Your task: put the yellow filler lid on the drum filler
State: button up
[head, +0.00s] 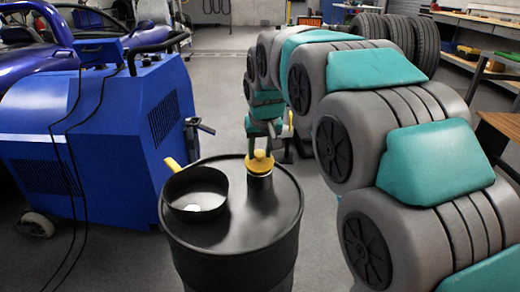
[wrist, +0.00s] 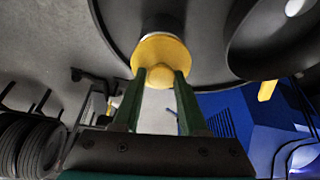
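The yellow filler lid (head: 260,163), a disc with a round knob, is right over the drum filler (head: 260,182), a short black neck on top of the black drum (head: 277,205). A pale band shows between lid and neck; I cannot tell whether the lid rests fully on it. My gripper (head: 262,142) comes down from above. In the wrist view the two green fingers of my gripper (wrist: 160,77) stand on either side of the lid's knob and look closed on it. The lid's disc (wrist: 160,50) lies just beyond the fingertips, lined up with the neck (wrist: 163,24).
A black round pan (head: 195,190) with a yellow handle stands on the drum top, left of the filler. A blue machine (head: 90,130) with cables is left of the drum. Stacked tyres (head: 412,38) and a workbench (head: 490,25) are at the back right.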

jog(key=o, duration=0.4)
jog(key=shift+r, duration=0.15)
jog(key=v, duration=1.2)
jog(key=s+d+f+m+g, duration=0.1)
jog(key=s+d+f, duration=0.4)
jog(key=s, duration=0.7)
jog(key=s+d+f+g, duration=0.3)
jog(key=s+d+f, duration=0.2)
jog(key=s+f, duration=0.5)
jog(key=s+d+f+m+g+h, duration=0.1)
jog(key=s+d+f, duration=0.5)
jog(key=s, duration=0.7)
jog(key=shift+s+d+f+m+g, duration=0.15)
jog(key=shift+s+f+g, duration=0.1)
jog(key=shift+f, duration=0.3)
jog(key=shift+s+a+f+m+g, duration=0.15)
jog(key=shift+f+g, duration=0.1)
jog(key=shift+f, duration=0.3)
